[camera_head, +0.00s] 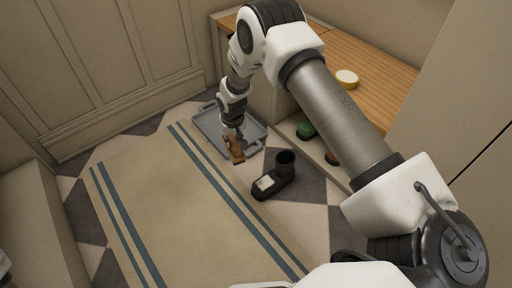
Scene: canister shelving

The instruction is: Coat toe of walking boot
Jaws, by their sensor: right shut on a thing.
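A dark walking boot (284,173) stands upright on the checkered floor, its open shaft up and its toe pointing to the lower left. A pale patch (265,183) shows on the top of the toe. My right gripper (233,136) reaches down from above and is shut on a brown, block-like thing (237,152), perhaps a brush. The brown thing is over the near edge of a grey tray (207,122), to the upper left of the boot and apart from it. Whether it touches the tray is unclear.
A beige mat (160,200) with blue stripes lies left of the boot. A wooden counter (375,80) with a round yellow-and-white tin (347,79) is at the right. Below it, a green item (306,129) and a partly hidden brown item (331,158) sit in a recess.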

